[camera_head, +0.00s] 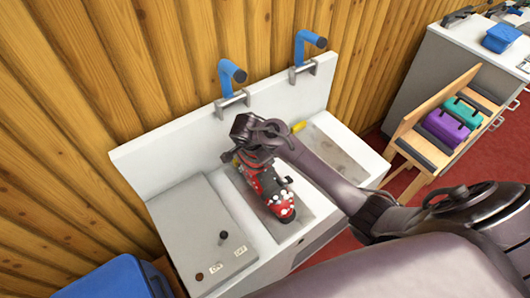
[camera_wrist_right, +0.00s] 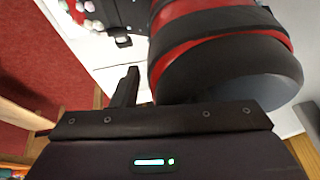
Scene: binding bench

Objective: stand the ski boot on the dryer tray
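The ski boot (camera_head: 277,196) is red and black with pale dots. It stands over the grey recessed dryer tray (camera_head: 239,208) on the left of the white bench, its toe toward me. Its dark cuff (camera_wrist_right: 230,72) fills the upper right of the right wrist view. My right gripper (camera_head: 247,151) is at the cuff. One finger (camera_wrist_right: 128,88) shows beside the cuff with a narrow gap between them; the other is hidden. Whether the sole rests fully on the tray is not clear. My left gripper is not in view.
A grey panel (camera_head: 198,218) with a knob and ON/OFF labels is left of the tray. Another tray (camera_head: 345,155) on the right looks empty. Blue hooked pipes (camera_head: 231,75) stand behind. A wooden rack (camera_head: 407,138) with purple and teal items stands at right; a blue box (camera_head: 113,281) is front left.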

